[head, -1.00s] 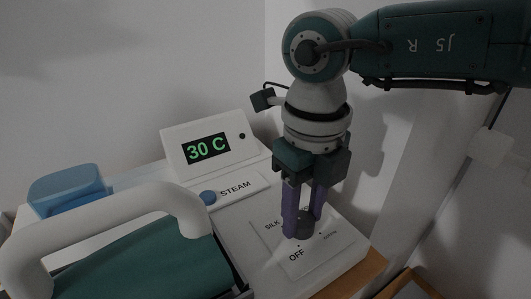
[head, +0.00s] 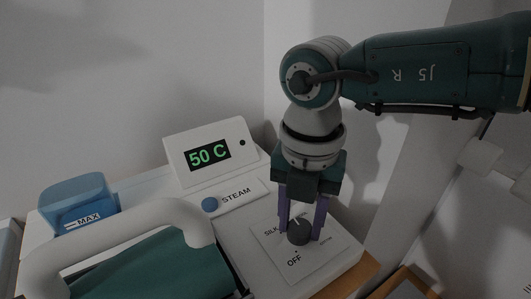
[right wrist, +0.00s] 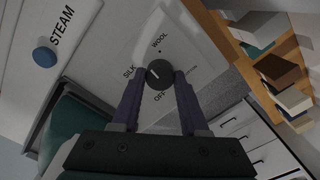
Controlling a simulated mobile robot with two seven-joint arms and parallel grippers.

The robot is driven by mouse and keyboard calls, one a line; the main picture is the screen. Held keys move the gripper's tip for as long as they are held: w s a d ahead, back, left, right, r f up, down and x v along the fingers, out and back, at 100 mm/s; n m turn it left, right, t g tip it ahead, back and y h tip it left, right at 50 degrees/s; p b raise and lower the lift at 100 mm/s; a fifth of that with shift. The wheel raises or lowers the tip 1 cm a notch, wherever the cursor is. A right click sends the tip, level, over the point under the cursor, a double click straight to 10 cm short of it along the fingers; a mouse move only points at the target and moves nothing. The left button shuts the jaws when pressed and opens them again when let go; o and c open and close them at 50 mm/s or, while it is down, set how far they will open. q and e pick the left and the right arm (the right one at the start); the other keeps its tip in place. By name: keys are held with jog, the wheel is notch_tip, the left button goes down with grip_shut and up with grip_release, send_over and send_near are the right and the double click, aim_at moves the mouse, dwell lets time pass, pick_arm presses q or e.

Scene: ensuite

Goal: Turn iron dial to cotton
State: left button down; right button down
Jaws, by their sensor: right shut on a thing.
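The iron's dark round dial (head: 299,231) sits on a white plate (head: 322,259) with the words SILK, WOOL and OFF and a smaller label, hard to read, on the right. The dial also shows in the right wrist view (right wrist: 159,74). Its white pointer line slants to the upper left, on the SILK and WOOL side. My right gripper (head: 301,236) comes down from above with its purple fingers shut on the dial, one on each side. The green display (head: 208,155) reads 50 C. My left gripper is not in view.
A thick white handle (head: 130,229) arches over a teal surface (head: 150,268) at the left. A blue tank (head: 75,200) marked MAX stands behind it. A wall rises close behind. Shelves with books (right wrist: 285,85) show right of the dial in the wrist view.

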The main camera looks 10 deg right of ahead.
jog(key=m+p, duration=0.2)
jog(key=m, duration=0.4)
jog(key=shift+r+p, duration=0.15)
jog(key=shift+p, duration=0.2)
jog(key=m+p, duration=0.1)
jog(key=m, duration=0.3)
jog(key=m+p, duration=0.1)
jog(key=m, duration=0.1)
jog(key=shift+m, duration=0.4)
jog(key=m+p, duration=0.1)
jog(key=m, duration=0.1)
jog(key=shift+m, duration=4.6)
